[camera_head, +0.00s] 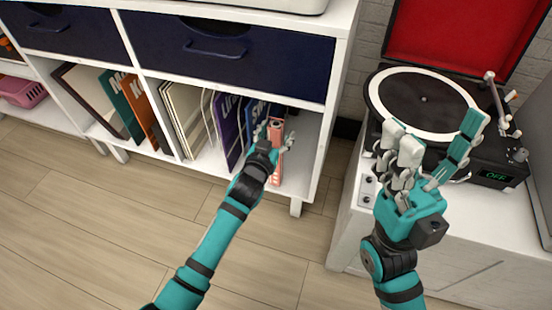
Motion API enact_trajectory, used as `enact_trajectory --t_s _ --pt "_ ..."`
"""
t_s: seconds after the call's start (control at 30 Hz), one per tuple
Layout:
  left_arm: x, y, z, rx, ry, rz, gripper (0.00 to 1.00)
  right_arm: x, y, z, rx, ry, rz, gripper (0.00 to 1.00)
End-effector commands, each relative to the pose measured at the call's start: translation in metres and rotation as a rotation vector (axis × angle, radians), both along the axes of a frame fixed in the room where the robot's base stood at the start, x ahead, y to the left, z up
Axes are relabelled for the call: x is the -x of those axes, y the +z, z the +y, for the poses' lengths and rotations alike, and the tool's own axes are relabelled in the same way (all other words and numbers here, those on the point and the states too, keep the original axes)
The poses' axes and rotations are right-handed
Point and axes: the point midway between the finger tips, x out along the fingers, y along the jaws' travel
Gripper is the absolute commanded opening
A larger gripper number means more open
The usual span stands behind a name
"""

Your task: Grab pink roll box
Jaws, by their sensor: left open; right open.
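The pink roll box (277,174) stands upright inside the right compartment of the white shelf (308,165), at the right end of the row of records. My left gripper (276,138) reaches into that compartment, with its fingers open on both sides of the upper part of the box. Whether the fingers touch the box cannot be told. The hand hides part of the box. My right gripper (436,145) is open and empty, raised in front of the record player on the right.
Several records and sleeves (228,122) lean just left of the box. Dark drawers (240,60) hang above the compartment. A record player (410,100) with a raised red lid sits on a white cabinet (350,205) at right. The wooden floor (120,220) in front is clear.

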Motion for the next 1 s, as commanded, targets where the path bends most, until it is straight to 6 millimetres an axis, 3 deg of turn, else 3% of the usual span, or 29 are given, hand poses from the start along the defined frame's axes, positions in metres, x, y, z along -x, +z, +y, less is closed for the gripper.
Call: enact_trajectory --t_s 0.17,0.6,1.0 --pt "0.0004 0.0005 -0.0002 0.001 0.000 0.001 0.59 0.0001 0.0009 0.0001 0.000 0.000 0.000 0.72" --pt "0.0008 0.0002 -0.0002 0.001 0.000 0.001 0.01 0.0000 0.0010 0.0000 0.000 0.000 0.001 0.72" --pt "0.0006 0.0014 -0.0003 0.001 -0.001 -0.001 0.00 0.0000 0.0013 -0.0001 0.000 0.000 0.001 0.72"
